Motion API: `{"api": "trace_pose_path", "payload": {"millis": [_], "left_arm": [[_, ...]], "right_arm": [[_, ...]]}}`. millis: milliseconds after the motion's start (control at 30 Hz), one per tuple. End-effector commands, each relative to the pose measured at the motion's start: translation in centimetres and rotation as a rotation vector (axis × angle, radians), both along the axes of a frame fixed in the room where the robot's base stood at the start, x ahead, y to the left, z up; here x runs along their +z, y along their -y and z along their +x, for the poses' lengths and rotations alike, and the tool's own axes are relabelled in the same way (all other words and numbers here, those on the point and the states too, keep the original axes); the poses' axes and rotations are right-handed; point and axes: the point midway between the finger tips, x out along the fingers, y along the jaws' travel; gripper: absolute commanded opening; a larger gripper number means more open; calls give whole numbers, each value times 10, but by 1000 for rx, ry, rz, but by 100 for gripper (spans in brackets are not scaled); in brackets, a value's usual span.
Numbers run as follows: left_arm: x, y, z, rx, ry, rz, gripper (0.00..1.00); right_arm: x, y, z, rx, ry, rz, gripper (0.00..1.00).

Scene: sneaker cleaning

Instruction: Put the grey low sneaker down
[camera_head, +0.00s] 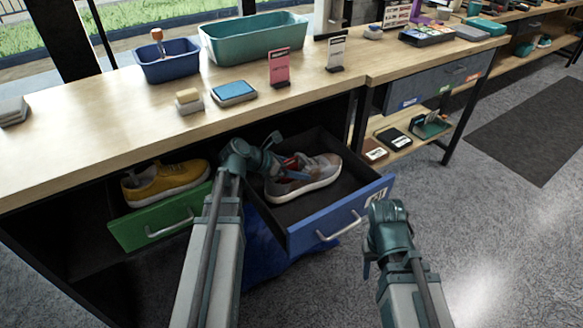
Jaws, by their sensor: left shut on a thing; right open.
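The grey low sneaker (312,175) is in the open blue drawer (345,212), its toe toward the upper right and its white sole low in the drawer. Whether the sole touches the drawer floor I cannot tell. My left gripper (278,168) reaches into the drawer and is shut on the sneaker at its heel and collar end; the gripper hides part of that end. My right gripper (368,258) is open and empty, in front of the blue drawer's right part, apart from it.
A yellow sneaker (166,182) sits in the open green drawer (160,222) at left. The wooden bench top (110,125) above carries a blue bin (168,62), a teal bin (255,38), a blue pad (234,92) and sign cards. Open floor lies at right.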

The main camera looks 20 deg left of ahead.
Motion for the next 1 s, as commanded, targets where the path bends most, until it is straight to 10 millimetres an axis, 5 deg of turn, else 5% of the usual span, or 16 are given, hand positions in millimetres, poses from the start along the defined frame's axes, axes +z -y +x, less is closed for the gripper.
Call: {"api": "trace_pose_path", "payload": {"millis": [233, 833, 867, 933, 1000], "left_arm": [[0, -22, 19, 1, 2, -1, 3], [-16, -19, 15, 0, 1, -1, 3], [-15, -19, 15, -1, 1, 1, 90], [-15, -19, 15, -1, 1, 1, 100], [-15, -19, 15, -1, 1, 1, 100]], "right_arm": [[-1, 0, 0, 0, 0, 0, 50], [-17, 0, 0, 3, 0, 2, 50], [-15, 0, 0, 3, 0, 2, 50], [-15, 0, 0, 3, 0, 2, 50], [-15, 0, 0, 3, 0, 2, 50]]}}
